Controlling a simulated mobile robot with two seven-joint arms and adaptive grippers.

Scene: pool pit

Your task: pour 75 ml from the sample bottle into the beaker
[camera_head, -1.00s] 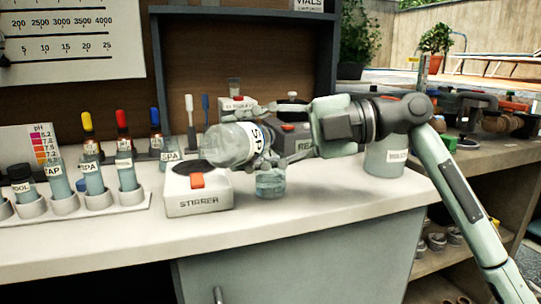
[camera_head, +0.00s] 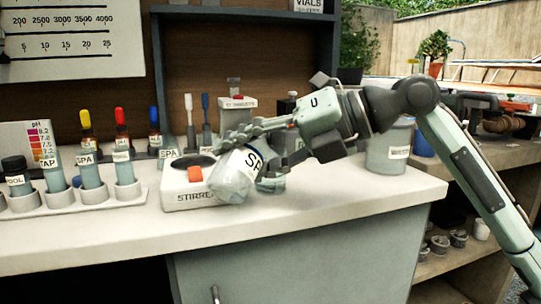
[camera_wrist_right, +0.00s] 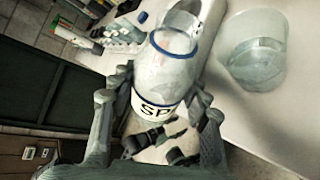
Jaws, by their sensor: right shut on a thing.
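My right gripper (camera_head: 262,142) is shut on the clear sample bottle (camera_head: 233,180), marked with a white "SP" label. The bottle is tilted with its end pointing down and left, in front of the stirrer's right side. In the right wrist view the bottle (camera_wrist_right: 178,68) lies between the fingers, and its clear far end has a blue ring. The beaker (camera_head: 271,184) stands on the counter just behind and right of the bottle, which partly covers it. In the wrist view the beaker (camera_wrist_right: 252,62) is apart from the bottle, to its right. I see no stream of liquid. My left gripper is not in view.
The white stirrer (camera_head: 187,192) with an orange switch is close left of the bottle. A vial rack (camera_head: 75,204) stands farther left. A large grey container (camera_head: 388,155) is behind at the right. The counter front (camera_head: 330,210) is clear.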

